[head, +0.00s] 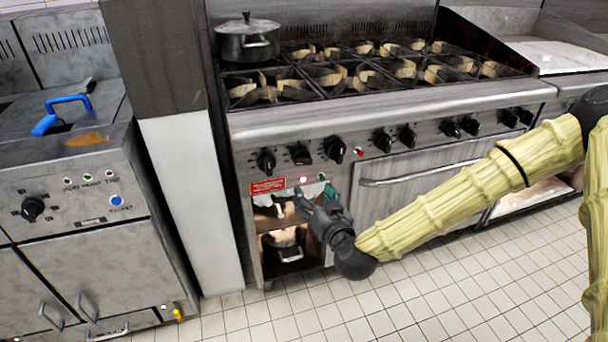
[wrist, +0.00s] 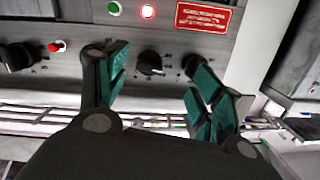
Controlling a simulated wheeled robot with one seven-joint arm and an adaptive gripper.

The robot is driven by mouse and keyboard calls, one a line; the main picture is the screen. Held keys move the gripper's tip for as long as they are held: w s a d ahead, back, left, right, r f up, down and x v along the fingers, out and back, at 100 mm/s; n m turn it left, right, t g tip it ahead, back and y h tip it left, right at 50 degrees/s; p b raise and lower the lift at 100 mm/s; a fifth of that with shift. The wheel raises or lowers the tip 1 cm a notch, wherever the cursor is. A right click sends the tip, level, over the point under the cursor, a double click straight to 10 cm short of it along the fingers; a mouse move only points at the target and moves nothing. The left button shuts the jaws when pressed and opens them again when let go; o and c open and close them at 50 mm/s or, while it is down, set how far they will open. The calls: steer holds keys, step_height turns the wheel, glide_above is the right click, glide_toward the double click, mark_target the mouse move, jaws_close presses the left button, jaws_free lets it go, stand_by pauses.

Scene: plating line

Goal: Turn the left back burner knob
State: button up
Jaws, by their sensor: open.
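The stove's front panel carries a row of black knobs. In the head view the left end has a first knob (head: 266,161), a second knob (head: 300,154) and a third knob (head: 335,149). No label shows which one serves the left back burner (head: 290,52). My gripper (head: 316,191) is open and empty, below and in front of these knobs. In the wrist view, which looks upside down, the second knob (wrist: 150,63) shows between the spread green-padded fingers of my gripper (wrist: 157,75), without visible contact. The first knob is partly behind the right finger.
A lidded pot (head: 247,42) stands at the stove's back left. A red button (head: 359,151) and a red sign (head: 268,186) are near the knobs. An oven handle (head: 420,175) sticks out to the right. A fryer (head: 75,180) stands left; tiled floor in front is clear.

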mark_target(305, 161)
steer(key=shift+t, duration=0.6)
steer(key=w+r, duration=0.1)
steer(key=w, duration=0.3)
steer(key=w+a+r, duration=0.1)
steer(key=w, duration=0.3)
steer(key=w+a+r+b, duration=0.1)
steer(key=w, duration=0.3)
steer(key=shift+a, duration=0.25)
steer(key=c, duration=1)
